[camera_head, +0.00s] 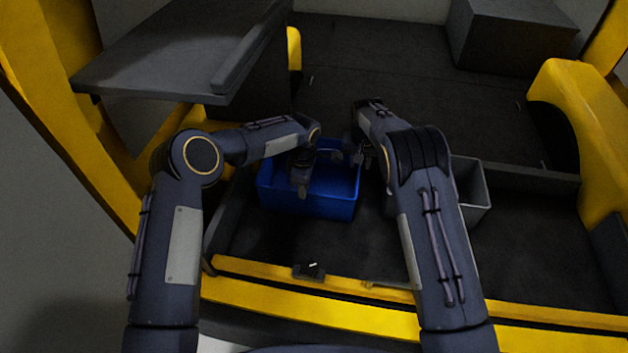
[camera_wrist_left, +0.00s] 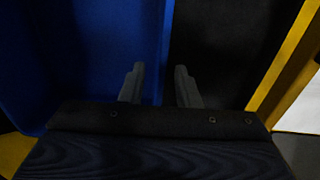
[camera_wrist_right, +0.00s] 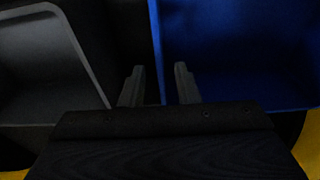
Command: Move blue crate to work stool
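The blue crate (camera_head: 333,207) sits upright on the dark van floor in the head view, open at the top and apparently empty. My left gripper (camera_head: 303,188) is low over it. In the left wrist view, the left fingers (camera_wrist_left: 160,85) are open, with the blue crate wall's edge (camera_wrist_left: 165,40) between them. My right gripper (camera_head: 362,158) is at the crate's right side. In the right wrist view, its fingers (camera_wrist_right: 160,85) are open on either side of the blue rim (camera_wrist_right: 155,45). Contact cannot be told. I see no work stool.
A grey crate (camera_head: 472,188) stands right of the blue one, partly behind my right arm. A dark shelf (camera_head: 180,50) overhangs at upper left. A yellow sill (camera_head: 260,285) edges the floor in front. A dark box (camera_head: 515,35) stands at back right.

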